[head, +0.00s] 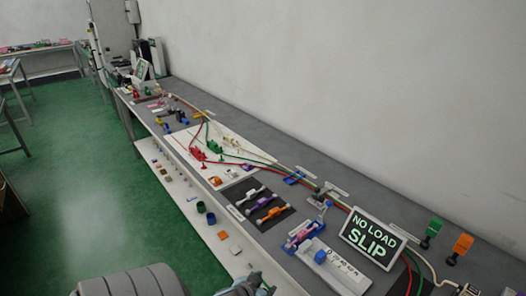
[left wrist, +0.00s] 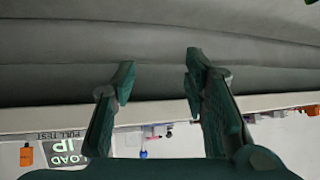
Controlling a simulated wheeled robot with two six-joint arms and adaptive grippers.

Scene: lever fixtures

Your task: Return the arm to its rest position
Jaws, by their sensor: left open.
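My left gripper (left wrist: 160,62) shows in the left wrist view with its two dark green fingers spread apart and nothing between them. Behind the fingertips is a plain, curved grey surface. In the head view only a grey part of the left gripper (head: 248,288) shows at the bottom edge, in front of the bench's near side; its fingertips are cut off there. It appears apart from the fixtures on the bench. My right gripper is in neither view.
The long grey bench (head: 455,240) runs along the wall. It carries a sign reading NO LOAD SLIP (head: 372,238), a blue-and-pink fixture (head: 303,237), a black mat with colored levers (head: 245,214), and green and orange blocks (head: 462,244). Green floor (head: 115,215) is open at left.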

